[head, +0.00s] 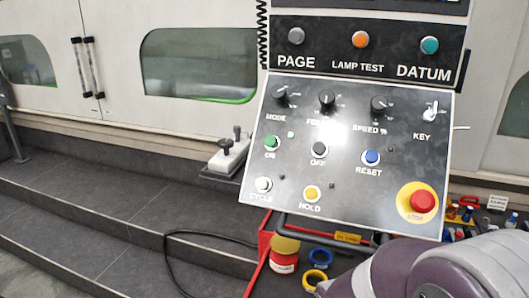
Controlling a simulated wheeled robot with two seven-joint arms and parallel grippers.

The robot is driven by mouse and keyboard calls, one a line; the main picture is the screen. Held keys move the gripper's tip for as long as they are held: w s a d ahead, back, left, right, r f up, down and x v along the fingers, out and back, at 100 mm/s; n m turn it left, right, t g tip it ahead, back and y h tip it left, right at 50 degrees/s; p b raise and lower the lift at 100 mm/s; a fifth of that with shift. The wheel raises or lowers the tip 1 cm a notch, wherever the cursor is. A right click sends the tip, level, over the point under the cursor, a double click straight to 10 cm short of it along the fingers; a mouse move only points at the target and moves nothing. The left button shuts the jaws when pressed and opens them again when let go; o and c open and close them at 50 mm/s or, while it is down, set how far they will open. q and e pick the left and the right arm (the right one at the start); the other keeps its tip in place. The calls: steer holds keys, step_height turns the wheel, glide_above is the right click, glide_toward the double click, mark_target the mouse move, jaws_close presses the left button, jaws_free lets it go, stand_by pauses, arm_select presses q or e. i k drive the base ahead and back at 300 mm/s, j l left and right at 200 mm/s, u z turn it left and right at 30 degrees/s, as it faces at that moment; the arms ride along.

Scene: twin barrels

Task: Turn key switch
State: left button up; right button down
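Part of my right arm shows at the bottom right, below the panel and apart from the switch. No fingers of my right gripper can be seen. My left gripper is out of the picture.
Dark knobs (327,97) line the panel's top left; coloured buttons and a red STOP button (422,201) are below. A handle bar (330,233) runs under the panel. Space before the key is clear.

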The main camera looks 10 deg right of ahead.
mark_target(432, 112)
steer(key=z, duration=1.45)
